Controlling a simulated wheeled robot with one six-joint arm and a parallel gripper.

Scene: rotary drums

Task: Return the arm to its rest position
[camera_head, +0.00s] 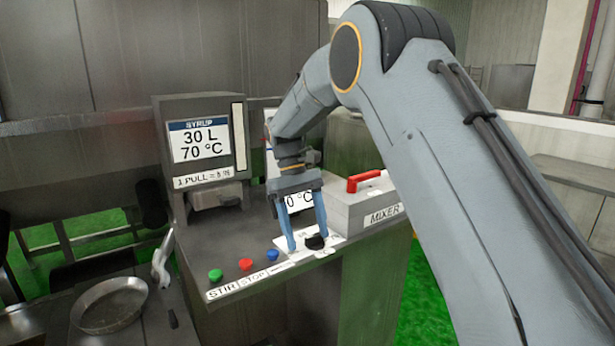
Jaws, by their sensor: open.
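My arm (430,150) reaches in from the right and bends down over the control panel (235,245). My gripper (306,244) points down with its two blue fingers apart. Its fingertips are close to the panel's front edge, beside a black knob (315,242) that shows between or just behind them. I cannot tell whether the fingers touch the knob or the panel. Nothing is clearly held.
A syrup display (200,140) reading 30 L, 70 °C stands behind the panel. Green (215,274), red (246,264) and blue (272,255) buttons line its front edge. A mixer box (365,208) with a red handle (363,180) is right of my gripper. A round pan (110,305) lies lower left.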

